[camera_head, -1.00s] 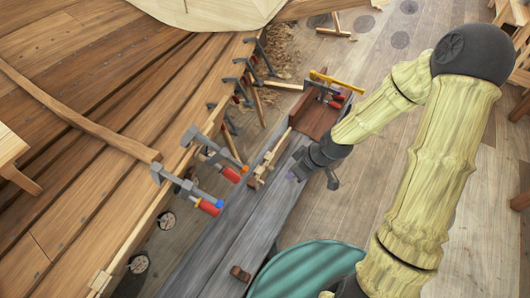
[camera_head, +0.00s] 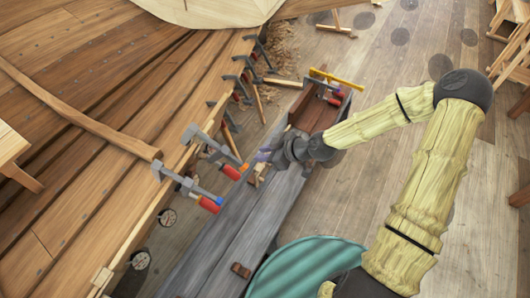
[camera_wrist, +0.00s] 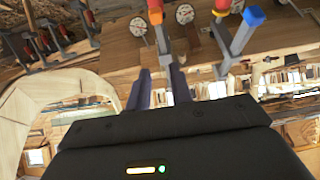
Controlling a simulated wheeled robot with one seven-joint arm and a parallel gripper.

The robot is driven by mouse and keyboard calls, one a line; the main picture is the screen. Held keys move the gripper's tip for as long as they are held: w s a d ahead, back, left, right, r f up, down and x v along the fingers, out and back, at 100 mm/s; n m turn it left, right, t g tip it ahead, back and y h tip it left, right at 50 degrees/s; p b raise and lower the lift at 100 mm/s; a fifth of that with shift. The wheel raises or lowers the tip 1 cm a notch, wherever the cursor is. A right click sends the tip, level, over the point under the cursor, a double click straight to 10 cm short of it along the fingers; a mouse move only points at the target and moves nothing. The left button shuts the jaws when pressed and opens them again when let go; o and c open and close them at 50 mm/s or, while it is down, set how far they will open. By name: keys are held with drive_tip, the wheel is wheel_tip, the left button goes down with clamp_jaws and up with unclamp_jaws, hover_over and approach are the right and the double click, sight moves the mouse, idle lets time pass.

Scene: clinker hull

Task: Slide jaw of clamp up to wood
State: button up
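Two grey bar clamps sit on the hull's edge, one with an orange bar tip (camera_head: 244,168) and one with a blue bar tip (camera_head: 219,201). Both have red handles. My gripper (camera_head: 264,156) is just right of the orange-tipped clamp; whether they touch is unclear. In the wrist view my gripper's two dark fingers (camera_wrist: 161,72) stand apart with nothing clearly held between them. The orange-tipped clamp (camera_wrist: 155,16) is beyond the fingertips, its bar running down toward their gap. The blue-tipped clamp (camera_wrist: 252,16) is right of the fingers. The contact of their jaws with the wood cannot be made out.
Several more clamps (camera_head: 241,87) line the hull's edge farther back. A grey plank bench (camera_head: 213,243) runs below my gripper, with a reddish-brown box (camera_head: 312,115) at its far end. A green ribbed round thing (camera_head: 310,268) is at the front.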

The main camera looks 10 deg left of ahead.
sight(227, 151)
drive_tip(key=b+x, duration=0.7)
drive_tip(key=x, duration=0.6)
drive_tip(key=shift+s, duration=0.15)
drive_tip(key=shift+a+f+b, duration=0.15)
drive_tip(key=shift+a+b, duration=0.1)
drive_tip(key=shift+b, duration=0.05)
drive_tip(key=shift+w+a+r, duration=0.25)
drive_tip(key=shift+a, duration=0.35)
drive_tip(key=shift+c, duration=0.4)
drive_tip(key=shift+w+a+r, duration=0.25)
drive_tip(key=shift+a+r, duration=0.3)
drive_tip(key=shift+a, duration=0.05)
idle(1.0)
drive_tip(key=shift+s+a, duration=0.1)
drive_tip(key=shift+a, duration=0.05)
drive_tip(key=shift+a+r, duration=0.25)
drive_tip(key=shift+r, duration=0.05)
idle(0.6)
drive_tip(key=shift+d+f, duration=0.15)
